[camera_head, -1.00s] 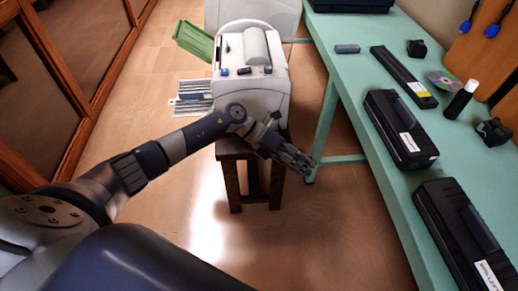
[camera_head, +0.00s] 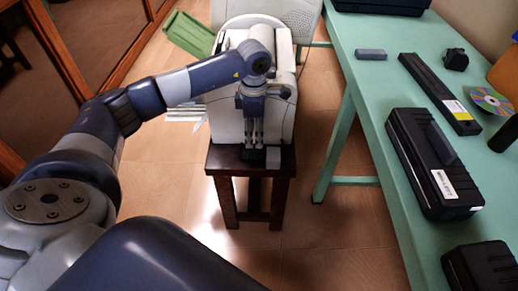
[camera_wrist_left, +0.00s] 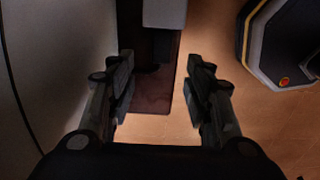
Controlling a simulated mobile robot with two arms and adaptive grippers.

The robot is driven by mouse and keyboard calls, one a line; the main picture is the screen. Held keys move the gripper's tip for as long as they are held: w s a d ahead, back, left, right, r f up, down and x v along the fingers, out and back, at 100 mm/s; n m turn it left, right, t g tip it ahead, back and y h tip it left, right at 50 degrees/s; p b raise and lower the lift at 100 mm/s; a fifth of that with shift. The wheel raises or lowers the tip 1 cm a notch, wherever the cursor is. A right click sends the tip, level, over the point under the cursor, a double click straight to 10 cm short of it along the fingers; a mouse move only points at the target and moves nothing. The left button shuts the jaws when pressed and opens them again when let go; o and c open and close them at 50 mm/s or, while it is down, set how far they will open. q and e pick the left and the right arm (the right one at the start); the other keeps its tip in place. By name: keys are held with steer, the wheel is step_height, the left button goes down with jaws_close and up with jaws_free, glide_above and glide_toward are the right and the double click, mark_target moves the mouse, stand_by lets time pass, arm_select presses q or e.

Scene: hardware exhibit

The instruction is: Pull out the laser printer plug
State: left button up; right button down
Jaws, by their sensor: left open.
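The white laser printer (camera_head: 220,125) stands on a dark wooden stool (camera_head: 226,160). My left gripper (camera_head: 253,141) points down in front of the printer, just above the stool's front edge. It is open and empty. In the left wrist view a light grey block (camera_wrist_left: 165,12) shows at the top, ahead of the open fingers (camera_wrist_left: 160,85), over the dark red stool top (camera_wrist_left: 153,98). The printer's pale side fills the left. I cannot make out the plug's cord or socket.
A green table (camera_head: 352,112) runs along the right, carrying black cases (camera_head: 430,160), a long dark box (camera_head: 440,92) and a disc (camera_head: 492,100). Wooden-framed panels line the left. The floor in front of the stool is clear.

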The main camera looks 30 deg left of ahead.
mark_target(255, 156)
arm_select(q)
step_height(255, 156, down, 9)
steer(key=shift+s+f+b, duration=0.1)
steer(key=shift+f+b, duration=0.1)
steer(key=shift+b, duration=0.25)
arm_select(e)
steer(key=r, duration=0.1)
steer(key=w+r, duration=0.1)
steer(key=shift+w+a+r, duration=0.15)
steer(key=shift+w+r, duration=0.15)
steer(key=shift+r, duration=0.1)
arm_select(q)
steer(key=shift+c, duration=0.3)
